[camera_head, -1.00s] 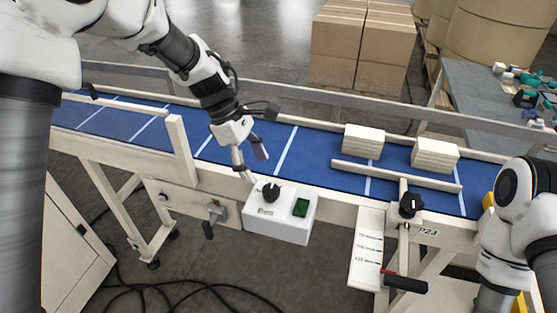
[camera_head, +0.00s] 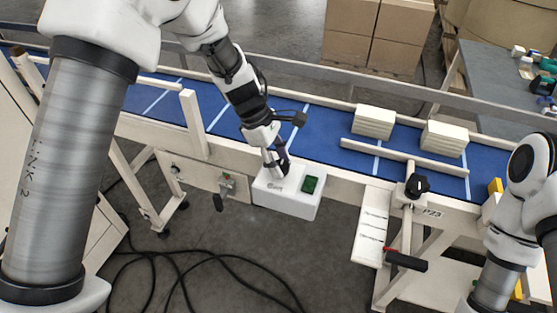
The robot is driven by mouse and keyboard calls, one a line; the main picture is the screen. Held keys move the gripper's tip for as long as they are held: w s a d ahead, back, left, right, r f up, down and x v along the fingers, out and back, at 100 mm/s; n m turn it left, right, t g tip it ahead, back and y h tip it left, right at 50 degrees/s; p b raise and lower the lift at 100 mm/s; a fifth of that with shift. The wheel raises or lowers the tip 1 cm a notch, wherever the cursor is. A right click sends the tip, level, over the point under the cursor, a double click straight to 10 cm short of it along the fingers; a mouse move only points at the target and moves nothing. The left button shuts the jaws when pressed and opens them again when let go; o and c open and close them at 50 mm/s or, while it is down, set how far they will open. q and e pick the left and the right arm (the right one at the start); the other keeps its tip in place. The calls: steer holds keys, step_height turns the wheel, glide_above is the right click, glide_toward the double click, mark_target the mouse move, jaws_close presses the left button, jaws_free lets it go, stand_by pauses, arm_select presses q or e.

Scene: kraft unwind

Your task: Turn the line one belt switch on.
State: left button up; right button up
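The white switch box (camera_head: 289,201) hangs on the front side of the conveyor. A green rectangular element (camera_head: 310,184) shows on the right of its top face. My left gripper (camera_head: 279,173) points down at the left part of the box. Its fingers are at the place of the black knob and hide it. I cannot tell whether they touch or grip the knob, nor which way the knob points. My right arm is at the right edge, and its gripper does not show.
The blue belt (camera_head: 225,122) carries two stacks of pale sheets (camera_head: 374,121) behind a cream guide rail. A second black knob (camera_head: 416,184) and a red-and-black handle (camera_head: 405,260) stand to the right. A small lever (camera_head: 218,201) is left of the box. Black cables lie on the floor.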

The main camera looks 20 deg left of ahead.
arm_select(q)
steer(key=shift+f, duration=0.15)
steer(key=shift+c, duration=0.5)
steer(key=shift+s, duration=0.1)
